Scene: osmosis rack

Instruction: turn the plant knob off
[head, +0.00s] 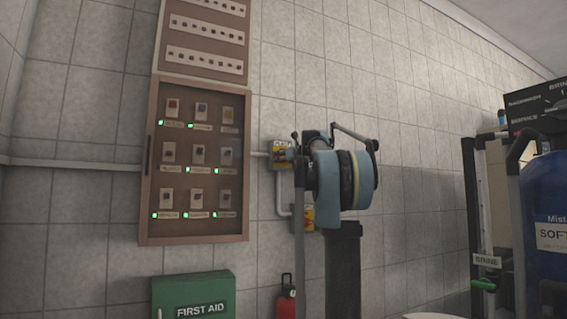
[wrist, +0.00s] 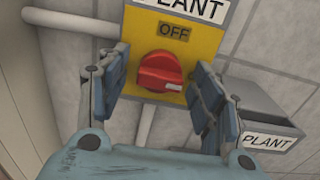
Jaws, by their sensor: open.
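The red plant knob (wrist: 161,72) sits on a yellow plate (wrist: 205,42) under a PLANT sign (wrist: 190,8) in the wrist view. An OFF label (wrist: 174,31) is just above it. The knob's bar lies roughly sideways, with a white mark at its lower right. My gripper (wrist: 162,58) is open, with one blue finger on each side of the knob. Whether either finger touches it I cannot tell. In the head view my gripper (head: 291,152) is at the upper yellow plate (head: 274,147), and the knob is hidden.
A grey box labelled PLANT (wrist: 255,125) sticks out at the lower right of the knob. A second yellow plate (head: 307,214) is below.

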